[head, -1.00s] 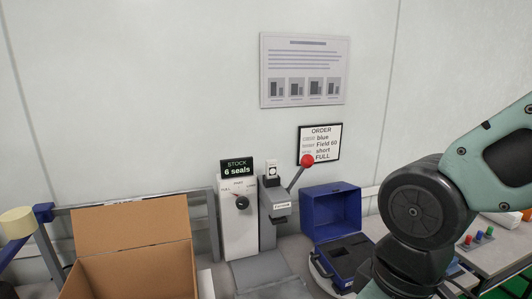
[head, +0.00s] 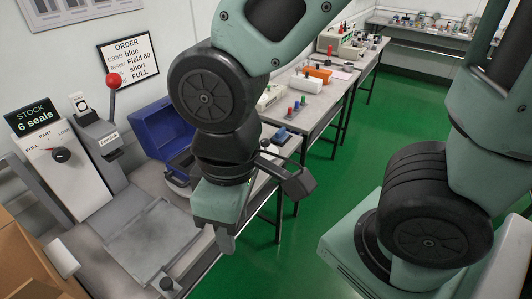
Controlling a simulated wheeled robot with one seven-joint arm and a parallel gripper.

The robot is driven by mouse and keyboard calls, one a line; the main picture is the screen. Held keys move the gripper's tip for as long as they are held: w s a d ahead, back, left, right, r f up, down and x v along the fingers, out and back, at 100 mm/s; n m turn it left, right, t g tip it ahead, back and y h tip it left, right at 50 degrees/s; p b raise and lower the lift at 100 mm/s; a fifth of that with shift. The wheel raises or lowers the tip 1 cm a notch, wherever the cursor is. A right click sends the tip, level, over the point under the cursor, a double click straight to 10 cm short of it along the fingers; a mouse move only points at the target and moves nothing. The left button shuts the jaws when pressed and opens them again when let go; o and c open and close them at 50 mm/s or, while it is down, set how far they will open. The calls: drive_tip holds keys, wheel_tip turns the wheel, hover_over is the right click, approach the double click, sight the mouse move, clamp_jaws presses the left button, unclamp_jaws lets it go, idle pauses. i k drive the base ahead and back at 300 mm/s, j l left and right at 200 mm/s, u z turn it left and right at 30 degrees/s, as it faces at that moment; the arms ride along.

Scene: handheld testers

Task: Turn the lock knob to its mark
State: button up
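The lock knob (head: 61,155) is a round black knob on the sloped face of a white-grey unit (head: 75,180) at the left. Labels above it include FULL and PART; a third is too small to read surely. I cannot make out exactly where its pointer stands. My gripper (head: 226,238) is at the low end of my arm, right of the grey plate and well away from the knob. Its fingers are not clear, and I see nothing held in it.
A grey press (head: 105,142) with a red-ball lever (head: 113,82) stands right of the knob unit. A stock sign (head: 33,115) reads 6 seals. An open blue case (head: 160,130) lies partly behind my arm. A cardboard box (head: 25,262) fills the lower left. Green floor (head: 310,225) is open.

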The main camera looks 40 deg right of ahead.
sight(265, 143)
drive_tip(key=i+l+u, duration=0.1)
drive_tip(key=l+u, duration=0.15)
drive_tip(key=l, duration=0.5)
drive_tip(key=l+u, duration=0.3)
drive_tip(key=l, duration=0.5)
drive_tip(key=i, duration=0.05)
